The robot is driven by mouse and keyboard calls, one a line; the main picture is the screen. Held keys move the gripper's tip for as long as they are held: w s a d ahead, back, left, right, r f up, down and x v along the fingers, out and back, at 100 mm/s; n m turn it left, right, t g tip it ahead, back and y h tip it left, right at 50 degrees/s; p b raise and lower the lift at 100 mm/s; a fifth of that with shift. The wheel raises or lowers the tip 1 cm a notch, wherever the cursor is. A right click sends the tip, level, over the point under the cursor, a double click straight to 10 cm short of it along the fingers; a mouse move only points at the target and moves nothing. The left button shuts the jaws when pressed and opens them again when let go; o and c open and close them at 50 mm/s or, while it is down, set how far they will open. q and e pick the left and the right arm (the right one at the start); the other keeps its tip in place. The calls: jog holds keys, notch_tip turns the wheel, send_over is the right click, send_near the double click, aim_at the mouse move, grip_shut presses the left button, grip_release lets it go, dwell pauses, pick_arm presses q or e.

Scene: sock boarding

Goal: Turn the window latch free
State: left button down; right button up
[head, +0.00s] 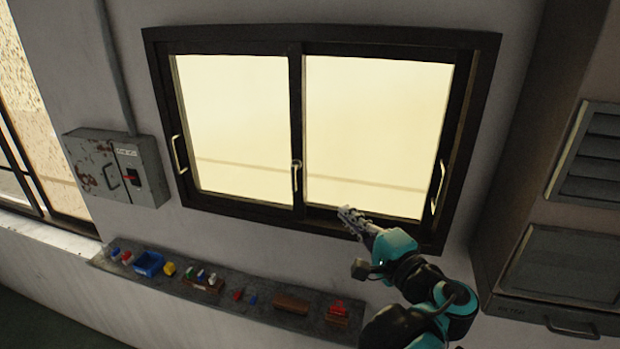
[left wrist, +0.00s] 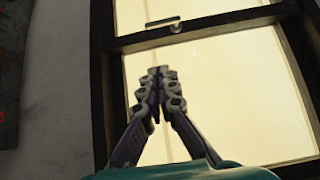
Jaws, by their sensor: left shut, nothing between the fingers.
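The window (head: 322,42) has a dark frame and two bright panes. The small metal latch (head: 295,175) sits on the middle upright of the window, its handle hanging down in the head view. In the left wrist view the latch (left wrist: 162,22) shows near the top, on the dark upright. My left gripper (head: 346,213) is shut and empty, below and right of the latch, in front of the right pane's lower edge. It also shows in the left wrist view (left wrist: 158,76), its fingers together and apart from the latch. My right gripper is not in view.
Pull handles (head: 179,154) and (head: 438,187) are on the outer sash sides. A grey switch box (head: 145,165) hangs at left. A shelf (head: 110,264) below holds a blue bin (head: 149,264) and several small items. A cabinet (head: 545,220) stands at right.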

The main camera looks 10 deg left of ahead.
pick_arm(q)
jog(key=shift+s+a, duration=0.1)
jog(key=p, duration=0.3)
send_near(295, 176)
jog(key=w+a+f, duration=0.3)
jog(key=w+a, duration=0.1)
jog(key=w, duration=0.2)
jog(key=shift+d+r, duration=0.1)
jog(key=shift+r, duration=0.05)
